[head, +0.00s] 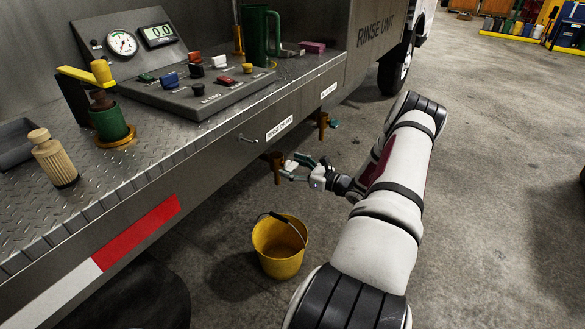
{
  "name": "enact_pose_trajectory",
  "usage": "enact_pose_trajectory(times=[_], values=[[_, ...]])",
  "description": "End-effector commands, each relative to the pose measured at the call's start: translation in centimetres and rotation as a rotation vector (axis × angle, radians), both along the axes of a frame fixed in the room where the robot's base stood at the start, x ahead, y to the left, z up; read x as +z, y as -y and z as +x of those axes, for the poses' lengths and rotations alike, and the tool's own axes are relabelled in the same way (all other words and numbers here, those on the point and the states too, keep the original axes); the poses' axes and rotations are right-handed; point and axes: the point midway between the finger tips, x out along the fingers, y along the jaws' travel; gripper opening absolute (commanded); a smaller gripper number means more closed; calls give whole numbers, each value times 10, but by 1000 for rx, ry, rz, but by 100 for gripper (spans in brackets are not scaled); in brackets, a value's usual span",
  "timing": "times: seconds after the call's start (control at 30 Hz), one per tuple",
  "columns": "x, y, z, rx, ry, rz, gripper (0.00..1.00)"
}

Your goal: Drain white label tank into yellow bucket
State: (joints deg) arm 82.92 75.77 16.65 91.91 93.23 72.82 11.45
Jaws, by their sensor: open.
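A yellow bucket (280,264) with a dark handle stands upright on the floor, below and close to the near brown drain pipe (277,170). A white label (279,128) with dark print is on the bed's side above that pipe. A second brown drain pipe (323,124) with a teal lever (335,124) sits farther back, under another white label (328,90). My gripper (292,167) is open beside the near pipe, on its right. Its fingers overlap that pipe's lever area, so I cannot tell whether they touch. No liquid stream is visible.
The truck bed (150,165) carries a control panel (190,88) with a gauge, a display and several switches. A green mug (260,35), a green canister (108,120) and a tan bottle (53,158) also stand there. The floor (490,190) to the right is clear.

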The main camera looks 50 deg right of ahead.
Motion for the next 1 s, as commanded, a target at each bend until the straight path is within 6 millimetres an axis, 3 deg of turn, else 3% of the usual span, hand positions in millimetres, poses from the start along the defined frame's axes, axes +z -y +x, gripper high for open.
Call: enact_pose_trajectory(times=[0.23, 0.4, 0.47, 1.0], values=[[0, 0, 1, 0, 0, 0, 70], [0, 0, 1, 0, 0, 0, 31], [0, 0, 1, 0, 0, 0, 21], [0, -1, 1, 0, 10, -132, 22]])
